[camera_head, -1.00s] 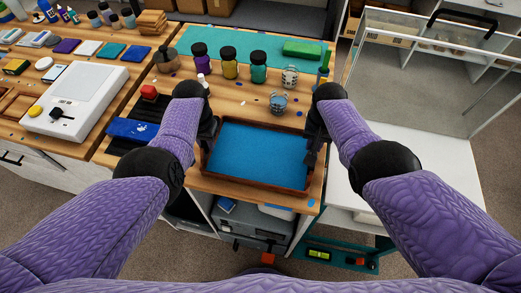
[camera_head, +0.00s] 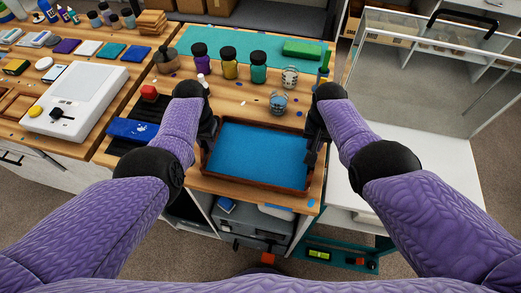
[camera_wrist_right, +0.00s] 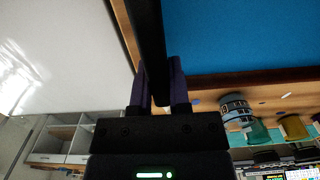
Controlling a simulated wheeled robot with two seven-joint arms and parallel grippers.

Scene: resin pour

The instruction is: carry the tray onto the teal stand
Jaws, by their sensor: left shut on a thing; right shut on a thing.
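The tray (camera_head: 254,187) has a dark brown wooden rim and a bright blue floor. It is level at the front edge of the wooden bench; I cannot tell whether it touches the bench top. My left gripper (camera_head: 208,137) is at its left side and my right gripper (camera_head: 312,150) at its right side, both shut on it. In the right wrist view the purple fingers (camera_wrist_right: 160,88) close around a dark bar beside the tray's blue floor (camera_wrist_right: 245,35). A teal stand (camera_head: 334,264) with a green level vial and orange knobs shows low, below the bench front, partly hidden by my body.
Behind the tray stand a patterned cup (camera_head: 278,103), another cup (camera_head: 289,77) and several bottles (camera_head: 229,64) near a teal mat (camera_head: 197,38). A clear-walled white cabinet (camera_head: 415,85) stands right.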

